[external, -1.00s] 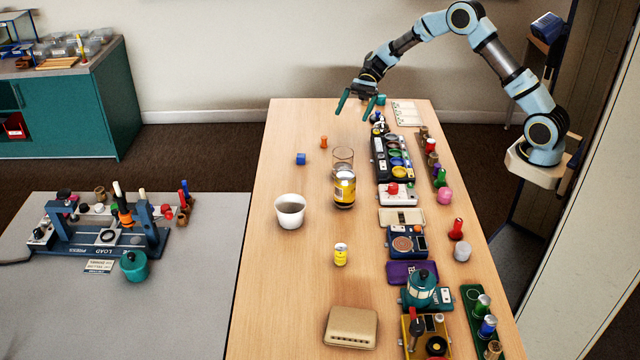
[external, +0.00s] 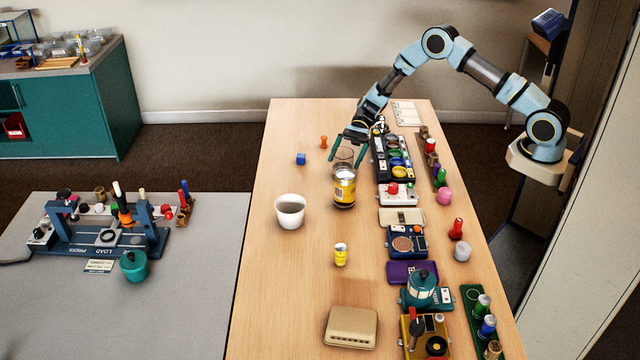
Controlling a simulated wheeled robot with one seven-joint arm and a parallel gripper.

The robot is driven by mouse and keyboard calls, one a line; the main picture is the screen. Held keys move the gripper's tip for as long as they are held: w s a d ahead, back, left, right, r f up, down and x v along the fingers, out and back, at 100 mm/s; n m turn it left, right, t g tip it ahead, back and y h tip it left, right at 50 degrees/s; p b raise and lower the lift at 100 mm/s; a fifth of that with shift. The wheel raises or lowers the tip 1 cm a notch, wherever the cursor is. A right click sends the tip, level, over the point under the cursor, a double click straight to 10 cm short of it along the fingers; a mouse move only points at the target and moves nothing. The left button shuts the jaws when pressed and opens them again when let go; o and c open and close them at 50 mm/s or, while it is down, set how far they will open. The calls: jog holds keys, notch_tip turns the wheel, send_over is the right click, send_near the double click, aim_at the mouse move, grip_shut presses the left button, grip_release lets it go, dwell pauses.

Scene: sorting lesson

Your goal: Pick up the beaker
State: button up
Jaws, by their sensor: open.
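The beaker (external: 344,154), a clear glass vessel, stands upright on the wooden table. The yellow-labelled jar (external: 344,188) stands just in front of it and hides its lower part. My gripper (external: 347,156) is open and points down, with one green finger at the left of the beaker and the other at its right. The beaker's rim shows between the fingers. I cannot tell whether either finger touches the glass.
A black tray of coloured discs (external: 393,158) is close at the right. The table's left side is mostly clear.

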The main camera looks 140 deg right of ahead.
jog(key=shift+d+p+x, duration=0.2)
jog(key=shift+p+x, duration=0.6)
jog(key=shift+x, duration=1.65)
jog(key=shift+f, duration=0.1)
jog(key=c, duration=1.3)
